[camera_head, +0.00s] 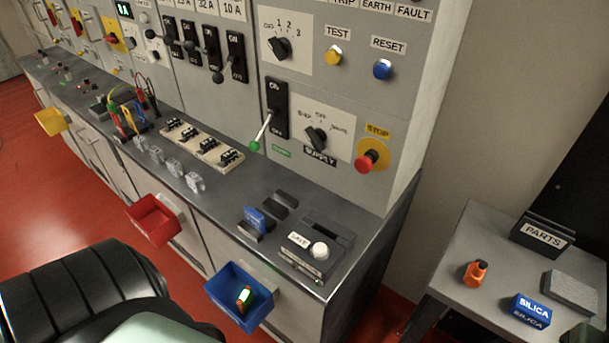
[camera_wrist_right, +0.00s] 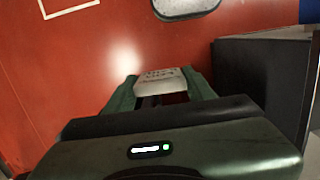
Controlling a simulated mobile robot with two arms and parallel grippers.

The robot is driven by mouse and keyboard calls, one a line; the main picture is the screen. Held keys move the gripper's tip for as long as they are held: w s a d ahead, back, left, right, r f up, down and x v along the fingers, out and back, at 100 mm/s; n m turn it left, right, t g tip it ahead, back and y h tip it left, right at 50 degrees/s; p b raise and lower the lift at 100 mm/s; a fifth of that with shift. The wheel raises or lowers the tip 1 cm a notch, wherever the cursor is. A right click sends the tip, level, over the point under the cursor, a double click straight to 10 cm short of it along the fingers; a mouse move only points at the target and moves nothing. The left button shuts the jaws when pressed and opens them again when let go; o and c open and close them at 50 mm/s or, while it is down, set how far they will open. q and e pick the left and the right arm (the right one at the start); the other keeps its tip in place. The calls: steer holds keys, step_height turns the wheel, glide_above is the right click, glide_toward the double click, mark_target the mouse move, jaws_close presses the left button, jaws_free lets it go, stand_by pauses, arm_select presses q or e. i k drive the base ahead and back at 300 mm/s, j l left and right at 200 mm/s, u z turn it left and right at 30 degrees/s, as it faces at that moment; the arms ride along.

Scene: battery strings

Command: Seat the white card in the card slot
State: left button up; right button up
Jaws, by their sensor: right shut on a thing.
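In the right wrist view, my right gripper (camera_wrist_right: 160,92) has its green fingers shut on a pale piece with dark print, which looks like the white card (camera_wrist_right: 158,80). The red floor is beyond it. In the head view, a dark unit with a label and a white knob (camera_head: 319,250) stands at the right end of the grey counter. A dark recess (camera_head: 328,230) shows in its top; I cannot tell for sure whether it is the card slot.
A blue piece (camera_head: 255,219) in a dark holder stands left of the unit. A blue bin (camera_head: 238,296) and a red bin (camera_head: 153,219) hang on the counter front. A side table (camera_head: 470,240) with an orange bottle (camera_head: 476,272) and a SILICA box (camera_head: 531,309) stands right.

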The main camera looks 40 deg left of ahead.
mark_target(296, 246)
steer(key=k+u, duration=0.15)
steer(key=u, duration=1.35)
